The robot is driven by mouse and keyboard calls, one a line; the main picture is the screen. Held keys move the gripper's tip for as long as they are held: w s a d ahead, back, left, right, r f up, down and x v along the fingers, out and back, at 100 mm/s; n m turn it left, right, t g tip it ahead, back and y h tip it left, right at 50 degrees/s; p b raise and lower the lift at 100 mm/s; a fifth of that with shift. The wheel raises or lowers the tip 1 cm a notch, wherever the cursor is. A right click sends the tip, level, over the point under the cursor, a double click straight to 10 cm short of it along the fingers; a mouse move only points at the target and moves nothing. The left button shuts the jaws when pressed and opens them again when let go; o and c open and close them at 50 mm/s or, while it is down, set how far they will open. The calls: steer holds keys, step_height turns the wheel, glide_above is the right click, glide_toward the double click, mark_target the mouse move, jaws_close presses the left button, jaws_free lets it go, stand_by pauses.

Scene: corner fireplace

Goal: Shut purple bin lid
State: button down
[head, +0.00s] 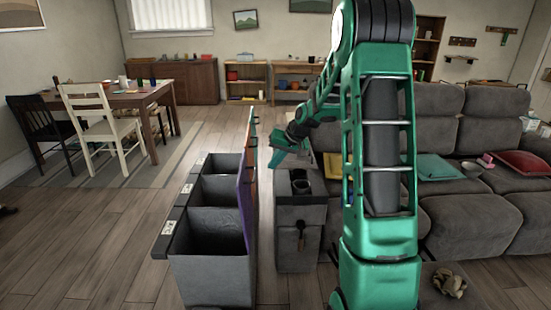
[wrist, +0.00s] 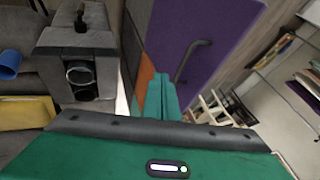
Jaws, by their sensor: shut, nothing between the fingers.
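The purple lid (head: 246,208) stands open and upright along the right side of the nearest grey bin (head: 213,270), whose inside is uncovered. In the wrist view the purple lid (wrist: 215,30) shows its outer face with a dark handle (wrist: 192,60). My gripper (head: 275,160) is to the right of the row of lids, on their outer side, farther back than the purple one. Its green fingers (wrist: 162,82) are shut and empty in the wrist view, in front of the lids. I cannot tell whether they touch a lid.
The orange lid (wrist: 144,82) is upright behind the purple one, with a green lid (head: 252,125) beyond. A grey side stand (head: 300,240) with dark cups (head: 300,183) is close on the right, beside the sofa (head: 475,210). The floor left of the bins is clear.

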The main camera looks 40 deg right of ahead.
steer(key=w+a+f, duration=0.3)
steer(key=shift+w+a, duration=0.1)
steer(key=shift+a, duration=0.15)
steer(key=shift+w+a+r, duration=0.1)
stand_by(0.3)
